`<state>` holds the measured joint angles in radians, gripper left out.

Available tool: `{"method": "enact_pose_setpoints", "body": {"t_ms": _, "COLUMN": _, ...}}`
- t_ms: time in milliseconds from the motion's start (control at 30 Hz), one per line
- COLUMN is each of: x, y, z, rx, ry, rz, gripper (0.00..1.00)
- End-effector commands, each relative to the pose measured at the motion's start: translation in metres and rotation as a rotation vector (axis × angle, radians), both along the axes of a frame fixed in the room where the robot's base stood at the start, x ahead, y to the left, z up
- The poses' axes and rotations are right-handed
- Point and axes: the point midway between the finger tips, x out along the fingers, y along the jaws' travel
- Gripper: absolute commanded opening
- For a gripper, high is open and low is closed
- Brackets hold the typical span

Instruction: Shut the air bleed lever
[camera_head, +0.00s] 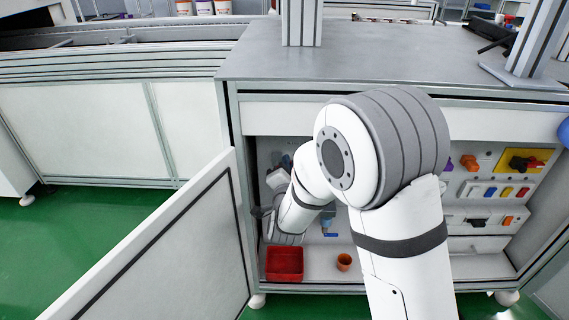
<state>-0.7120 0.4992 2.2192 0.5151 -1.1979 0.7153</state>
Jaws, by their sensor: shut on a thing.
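My gripper (262,212) is inside the open cabinet, low at its left side, above a red bin. It is small and partly hidden by my wrist. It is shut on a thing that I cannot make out. My arm crosses the front of the cabinet and covers much of its middle. I cannot pick out the air bleed lever for certain. A blue fitting (327,222) with a small blue handle (332,235) shows just right of my wrist, apart from the gripper. Another blue part (287,161) shows higher up, partly covered.
The cabinet door (160,255) stands open at the left. A red bin (284,264) and a small orange pot (344,262) sit on the cabinet floor. The grey worktop (400,55) is above.

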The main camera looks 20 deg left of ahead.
Motion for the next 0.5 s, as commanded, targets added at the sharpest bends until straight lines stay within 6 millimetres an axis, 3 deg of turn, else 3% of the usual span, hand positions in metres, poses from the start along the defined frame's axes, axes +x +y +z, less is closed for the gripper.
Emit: {"method": "enact_pose_setpoints", "body": {"t_ms": 500, "x": 0.002, "y": -0.008, "z": -0.019, "rx": 0.44, "ry": 0.109, "rz": -0.001, "gripper": 0.0}}
